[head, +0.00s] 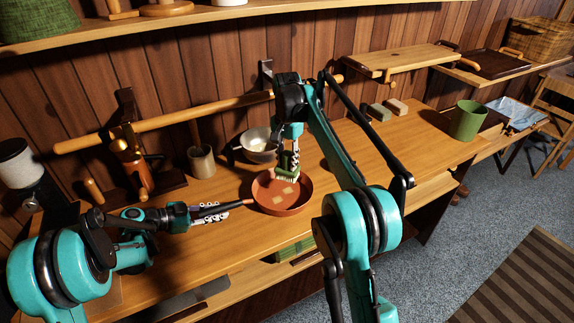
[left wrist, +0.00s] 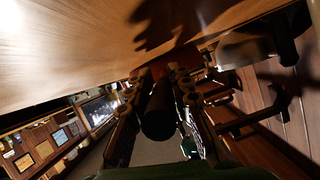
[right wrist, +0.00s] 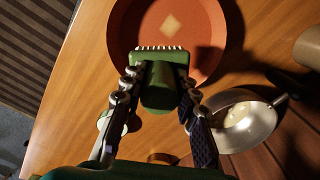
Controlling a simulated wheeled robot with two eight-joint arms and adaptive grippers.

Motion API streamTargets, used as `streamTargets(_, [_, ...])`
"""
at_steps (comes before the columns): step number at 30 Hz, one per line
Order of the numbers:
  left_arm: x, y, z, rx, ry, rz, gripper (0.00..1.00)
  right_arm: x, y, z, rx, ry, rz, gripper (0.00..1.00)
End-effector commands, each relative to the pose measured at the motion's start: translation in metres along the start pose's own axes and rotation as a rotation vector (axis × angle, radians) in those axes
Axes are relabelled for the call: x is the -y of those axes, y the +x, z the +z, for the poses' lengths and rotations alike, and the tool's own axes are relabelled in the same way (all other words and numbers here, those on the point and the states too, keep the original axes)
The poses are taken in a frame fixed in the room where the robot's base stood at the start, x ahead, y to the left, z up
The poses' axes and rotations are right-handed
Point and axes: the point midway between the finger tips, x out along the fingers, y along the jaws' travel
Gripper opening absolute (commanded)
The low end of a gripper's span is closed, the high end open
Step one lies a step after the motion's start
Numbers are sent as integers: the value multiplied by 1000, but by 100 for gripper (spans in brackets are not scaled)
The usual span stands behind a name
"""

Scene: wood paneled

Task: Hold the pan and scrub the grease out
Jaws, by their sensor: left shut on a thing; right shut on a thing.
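The reddish-brown pan (head: 268,197) sits on the wooden bench, with a tan diamond-shaped patch (head: 289,190) on its floor; the patch also shows in the right wrist view (right wrist: 171,24). My left gripper (head: 226,208) is shut on the pan's handle, left of the pan; in the left wrist view the dark handle (left wrist: 158,115) lies between the fingers. My right gripper (head: 289,148) is shut on a green scrub brush (right wrist: 158,92) with pale bristles. The brush is over the pan's far side, bristles toward the patch; contact with the floor cannot be told.
Two small blocks (head: 388,110) and a green bin (head: 467,120) stand further right. The bench right of the pan is largely clear.

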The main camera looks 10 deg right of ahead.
Motion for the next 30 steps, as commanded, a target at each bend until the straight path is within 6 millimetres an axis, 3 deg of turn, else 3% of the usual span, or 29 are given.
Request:
streamTargets(20, [0, 0, 0, 0, 0, 0, 0, 0, 2, 0, 0, 0, 0, 0])
streamTargets(30, [0, 0, 0, 0, 0, 0, 0, 0, 25, 0, 0, 0, 0, 0])
